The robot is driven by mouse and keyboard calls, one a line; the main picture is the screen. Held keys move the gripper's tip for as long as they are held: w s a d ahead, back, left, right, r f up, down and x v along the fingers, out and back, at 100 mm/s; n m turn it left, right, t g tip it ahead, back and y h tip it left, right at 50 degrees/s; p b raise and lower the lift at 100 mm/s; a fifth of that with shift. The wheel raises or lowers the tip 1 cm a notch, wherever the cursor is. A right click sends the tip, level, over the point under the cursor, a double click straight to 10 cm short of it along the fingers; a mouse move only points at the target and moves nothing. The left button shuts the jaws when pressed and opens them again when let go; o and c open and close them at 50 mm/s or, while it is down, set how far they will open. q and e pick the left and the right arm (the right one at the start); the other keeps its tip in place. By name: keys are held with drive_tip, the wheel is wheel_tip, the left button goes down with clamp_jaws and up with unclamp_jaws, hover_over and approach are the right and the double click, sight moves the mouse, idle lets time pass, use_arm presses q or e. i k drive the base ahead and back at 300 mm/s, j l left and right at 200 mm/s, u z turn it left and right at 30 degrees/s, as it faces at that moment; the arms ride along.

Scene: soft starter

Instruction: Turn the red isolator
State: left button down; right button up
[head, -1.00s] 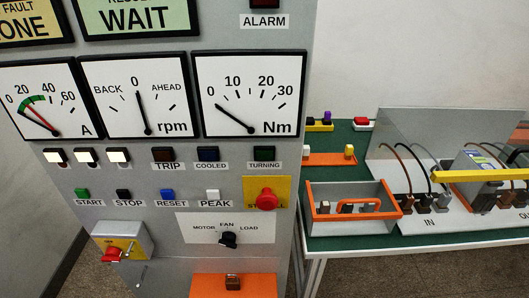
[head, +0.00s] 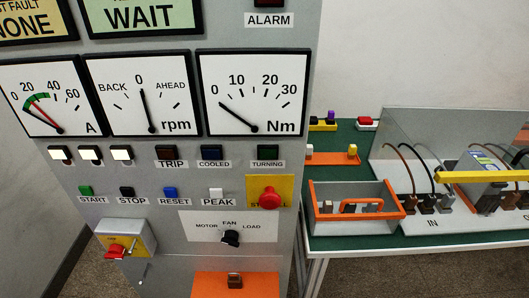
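The red isolator (head: 116,251) is a red rotary handle on a yellow plate, on a grey box (head: 138,236) at the lower left of the control panel. Its handle lies roughly level, tilted a little. The lettering on its plate is too small to read. Neither of my grippers shows in the head view.
A red mushroom button (head: 269,198) sits on a yellow plate, with a black selector knob (head: 231,238) below it. An orange ledge (head: 237,285) juts out at the panel's bottom. A green bench (head: 345,240) at the right carries an orange-rimmed tray (head: 398,212) and cabled terminals.

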sight(116, 250)
drive_tip(key=u, duration=1.2)
